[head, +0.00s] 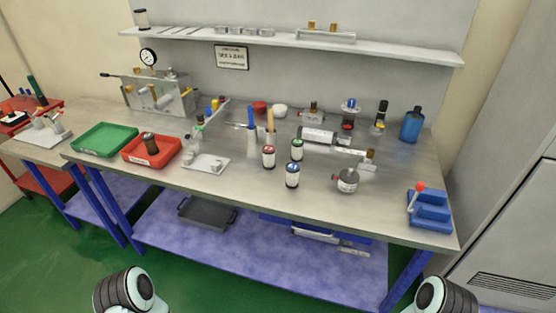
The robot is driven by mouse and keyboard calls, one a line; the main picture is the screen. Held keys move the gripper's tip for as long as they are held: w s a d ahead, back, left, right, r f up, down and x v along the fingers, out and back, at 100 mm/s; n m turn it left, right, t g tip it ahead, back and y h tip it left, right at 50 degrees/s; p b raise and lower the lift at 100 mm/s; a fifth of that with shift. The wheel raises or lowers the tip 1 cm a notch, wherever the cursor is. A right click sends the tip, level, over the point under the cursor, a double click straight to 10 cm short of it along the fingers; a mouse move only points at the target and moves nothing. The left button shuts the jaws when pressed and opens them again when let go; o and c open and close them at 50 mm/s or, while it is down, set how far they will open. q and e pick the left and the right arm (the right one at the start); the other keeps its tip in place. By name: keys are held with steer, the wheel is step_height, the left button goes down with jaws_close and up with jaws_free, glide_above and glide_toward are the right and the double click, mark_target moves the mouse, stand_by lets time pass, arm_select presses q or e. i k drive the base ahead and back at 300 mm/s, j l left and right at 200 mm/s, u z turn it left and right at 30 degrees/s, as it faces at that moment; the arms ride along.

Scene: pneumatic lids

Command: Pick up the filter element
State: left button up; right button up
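No part is clearly marked as the filter element, and two small cylinders look like one. A dark brown cylinder (150,143) stands upright in the red tray (133,156) at the left of the bench. A white cylinder with dark ends (141,18) stands at the left end of the wall shelf. I cannot tell which of them is meant. Only rounded links of my two arms show at the bottom edge, well below and apart from the bench. Both grippers are out of view.
A green tray (104,139) is left of the red one. A metal test rig with a gauge (148,57) stands behind them. Several bottles, valves and cylinders crowd the middle and right of the bench. A blue vice-like fixture (431,211) is at the front right corner.

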mark_target(269, 151)
steer(key=j+z, duration=0.1)
steer(key=z, duration=0.55)
steer(key=i+j+z, duration=0.1)
steer(key=j+z, duration=0.75)
steer(key=j, duration=0.15)
